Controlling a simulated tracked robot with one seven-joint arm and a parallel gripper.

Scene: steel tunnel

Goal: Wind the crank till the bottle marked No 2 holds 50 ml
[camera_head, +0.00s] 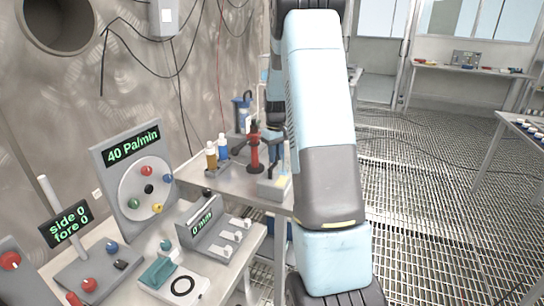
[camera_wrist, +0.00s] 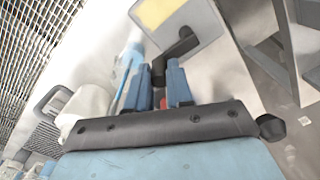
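In the wrist view, a black crank (camera_wrist: 182,45) bends out from a grey box with a yellow panel (camera_wrist: 165,10). My gripper (camera_wrist: 160,88) has its two blue fingers on either side of the crank's handle, which fills the gap between them. A small red part shows low between the fingers. In the head view, my arm hides the gripper and crank. An amber bottle (camera_head: 211,157) and a blue bottle (camera_head: 223,148) stand on the far bench; no marking or level is readable. A pale blue, bottle-like thing (camera_wrist: 128,68) shows left of the fingers in the wrist view.
A red upright device (camera_head: 254,150) and a grey box (camera_head: 274,186) stand beside my arm. The near bench carries a dial panel reading 40 Pa/min (camera_head: 145,180), a small display unit (camera_head: 205,225) and a side/fore display (camera_head: 68,226). Open grating floor (camera_head: 440,190) lies right.

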